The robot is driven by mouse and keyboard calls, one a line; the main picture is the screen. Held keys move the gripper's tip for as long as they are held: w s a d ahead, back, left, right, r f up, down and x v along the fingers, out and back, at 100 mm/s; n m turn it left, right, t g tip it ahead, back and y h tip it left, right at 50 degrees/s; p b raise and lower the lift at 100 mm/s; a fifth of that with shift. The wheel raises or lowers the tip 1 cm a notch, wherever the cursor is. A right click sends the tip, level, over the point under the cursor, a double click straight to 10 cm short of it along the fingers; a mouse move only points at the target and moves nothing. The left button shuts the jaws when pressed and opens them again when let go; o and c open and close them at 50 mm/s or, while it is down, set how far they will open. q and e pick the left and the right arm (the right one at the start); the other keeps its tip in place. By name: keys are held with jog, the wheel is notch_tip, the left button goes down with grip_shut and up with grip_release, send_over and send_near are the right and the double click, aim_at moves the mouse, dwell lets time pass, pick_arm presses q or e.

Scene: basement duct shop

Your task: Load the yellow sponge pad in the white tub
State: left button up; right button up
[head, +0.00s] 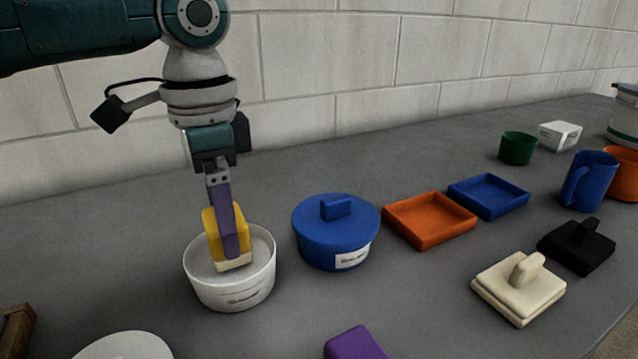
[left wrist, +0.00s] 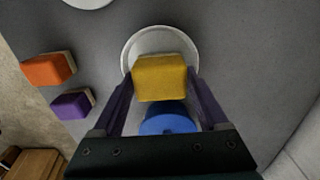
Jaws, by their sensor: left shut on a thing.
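The yellow sponge pad (head: 211,229) has a pale underside and is held upright in my left gripper (head: 232,253). The gripper points down into the open white tub (head: 231,293), and the pad's lower end is inside the rim. I cannot tell whether the pad touches the tub's floor. In the left wrist view the yellow pad (left wrist: 160,77) sits between the two purple fingers, with the white tub's rim (left wrist: 160,29) around its far side. My right gripper is not in view.
A blue lidded pot (head: 330,245) stands close right of the tub. Orange (head: 430,235) and blue (head: 488,208) trays lie beyond it. A cream block with a handle (head: 518,293) is at the right. A purple sponge (head: 356,343) and a white round thing (head: 125,347) are in front.

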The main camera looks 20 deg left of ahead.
pick_arm(q)
jog(key=shift+f, duration=0.5)
dwell(0.4)
dwell(1.3)
jog(key=shift+f+p, duration=0.15)
jog(key=shift+p, duration=0.15)
dwell(0.7)
notch_tip(320, 180, up, 7)
jog(key=p, duration=0.8)
jog(key=shift+p, duration=0.4)
